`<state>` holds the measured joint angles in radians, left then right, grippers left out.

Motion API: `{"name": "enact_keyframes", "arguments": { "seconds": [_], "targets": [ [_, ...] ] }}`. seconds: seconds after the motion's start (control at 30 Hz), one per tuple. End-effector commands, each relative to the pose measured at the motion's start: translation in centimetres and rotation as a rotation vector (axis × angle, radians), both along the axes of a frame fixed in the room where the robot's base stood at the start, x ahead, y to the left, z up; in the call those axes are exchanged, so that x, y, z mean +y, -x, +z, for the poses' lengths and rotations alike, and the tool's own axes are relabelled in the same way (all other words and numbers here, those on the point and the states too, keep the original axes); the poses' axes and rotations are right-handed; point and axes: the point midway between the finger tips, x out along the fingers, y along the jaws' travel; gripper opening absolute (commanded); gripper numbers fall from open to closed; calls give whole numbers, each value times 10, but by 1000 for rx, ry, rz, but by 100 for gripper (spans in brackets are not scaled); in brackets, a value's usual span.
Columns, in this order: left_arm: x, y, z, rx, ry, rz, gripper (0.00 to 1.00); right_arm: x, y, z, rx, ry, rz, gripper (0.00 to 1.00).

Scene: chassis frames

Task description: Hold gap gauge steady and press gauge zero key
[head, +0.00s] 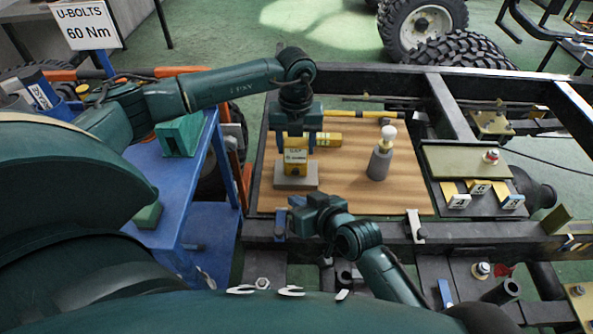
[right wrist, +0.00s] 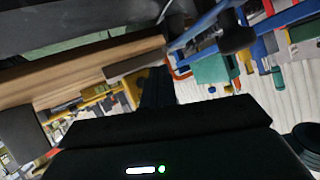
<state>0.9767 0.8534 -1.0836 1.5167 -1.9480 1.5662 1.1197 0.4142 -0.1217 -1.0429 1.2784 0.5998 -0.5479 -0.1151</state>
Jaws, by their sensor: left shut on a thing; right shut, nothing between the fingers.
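My left gripper (head: 297,143) comes down from above and is shut on the gauge's upper part. The zero key is too small to make out. My right gripper (head: 290,217) is shut and empty, at the board's near edge, in front of and apart from the gauge. Its dark fingers (right wrist: 157,85) show in the right wrist view, with yellow parts beside them that I cannot identify for sure.
A grey bottle with a pale top (head: 380,163) stands right of the gauge. A yellow item (head: 328,139) lies behind it. A white clamp (head: 414,226) sits on the near black rail (head: 375,233). The board's middle is clear.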

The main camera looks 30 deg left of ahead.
Motion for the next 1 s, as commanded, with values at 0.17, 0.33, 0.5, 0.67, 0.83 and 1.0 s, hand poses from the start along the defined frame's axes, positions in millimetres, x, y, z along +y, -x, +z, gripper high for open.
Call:
{"name": "enact_keyframes", "arguments": {
  "seconds": [0.17,0.33,0.5,0.67,0.83,1.0],
  "targets": [
    [0,0,0,-1,0,0,60,0,0,0,0,0,0,0],
    [0,0,0,0,0,0,74,0,0,0,0,0,0,0],
    [0,0,0,0,0,0,78,0,0,0,0,0,0,0],
    [0,0,3,-1,0,0,78,0,0,0,0,0,0,0],
    [0,-1,24,-4,1,-1,78,0,0,0,0,0,0,0],
    [0,-1,61,-6,1,0,78,0,0,0,0,0,0,0]
  ]
}}
